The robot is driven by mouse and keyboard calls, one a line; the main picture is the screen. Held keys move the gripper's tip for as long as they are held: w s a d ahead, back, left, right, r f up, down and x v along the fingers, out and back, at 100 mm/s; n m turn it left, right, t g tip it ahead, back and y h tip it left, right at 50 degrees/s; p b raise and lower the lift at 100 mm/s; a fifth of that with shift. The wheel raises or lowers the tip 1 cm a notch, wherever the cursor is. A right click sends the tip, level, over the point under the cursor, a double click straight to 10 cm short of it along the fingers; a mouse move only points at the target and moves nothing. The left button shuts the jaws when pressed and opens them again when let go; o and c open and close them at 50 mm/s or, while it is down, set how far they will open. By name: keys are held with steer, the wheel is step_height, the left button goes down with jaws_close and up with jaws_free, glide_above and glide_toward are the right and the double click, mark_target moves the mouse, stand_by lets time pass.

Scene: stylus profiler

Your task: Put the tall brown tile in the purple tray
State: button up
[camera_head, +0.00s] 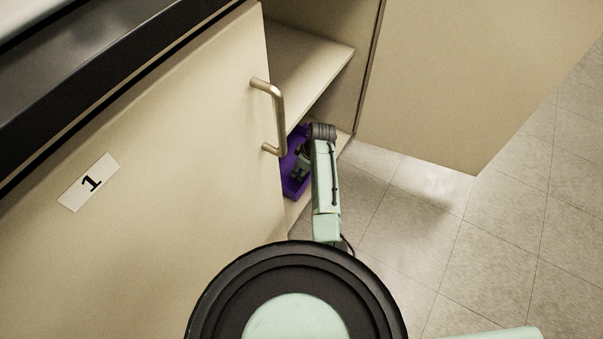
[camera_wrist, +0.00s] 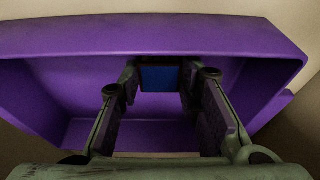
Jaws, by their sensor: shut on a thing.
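The purple tray (camera_head: 292,187) sits low inside the open cabinet, partly hidden by the door and my arm. In the wrist view the purple tray (camera_wrist: 90,38) spans most of the picture. My gripper (camera_wrist: 159,80) reaches in among its walls and is shut on a tile (camera_wrist: 160,78). The tile shows a blue face with a thin dark brown edge; its height and the rest of it are hidden. I cannot tell whether it touches the tray floor. In the head view my gripper (camera_head: 300,168) is small and dark over the tray, and the tile cannot be made out.
A cabinet door (camera_head: 190,150) with a metal handle (camera_head: 279,115) and a label "1" (camera_head: 90,182) stands left of my arm. Another door panel (camera_head: 470,75) stands open at right. A shelf (camera_head: 305,65) lies above the tray. Tiled floor (camera_head: 480,240) at right is clear.

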steer(key=shift+r, duration=0.1)
steer(key=shift+f, duration=0.2)
steer(key=o, duration=1.1)
steer(key=p+v, duration=0.3)
steer(key=v, duration=0.9)
steer(key=shift+d+r, duration=0.1)
steer(key=shift+r, duration=0.05)
